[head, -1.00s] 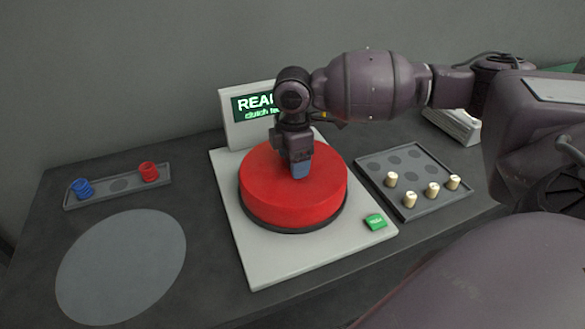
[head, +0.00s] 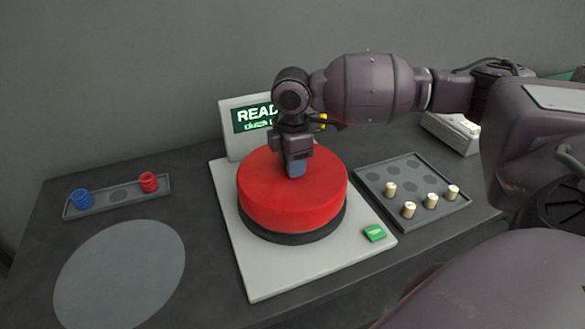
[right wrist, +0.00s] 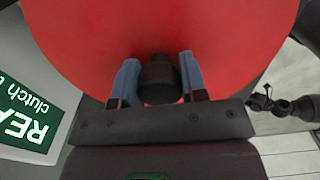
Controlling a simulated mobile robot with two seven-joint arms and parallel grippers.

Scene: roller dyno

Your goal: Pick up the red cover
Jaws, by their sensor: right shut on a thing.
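The red cover (head: 293,205) is a wide round drum over a dark round base (head: 292,237) on the pale plate. More of the dark base shows below its rim, so the cover appears slightly raised. My right gripper (head: 297,172) points down at the top of the cover. In the right wrist view its two blue fingers (right wrist: 158,82) are shut on a dark knob (right wrist: 158,78) at the middle of the red cover (right wrist: 160,28). The knob is hidden in the head view. My left gripper is not in view.
A display (head: 247,128) reading "READ…" stands behind the cover. A green button (head: 375,233) is on the plate's front right. A tray (head: 440,205) with several cream pegs is right. A tray (head: 118,196) with blue and red springs is left, behind a clear grey disc (head: 120,272).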

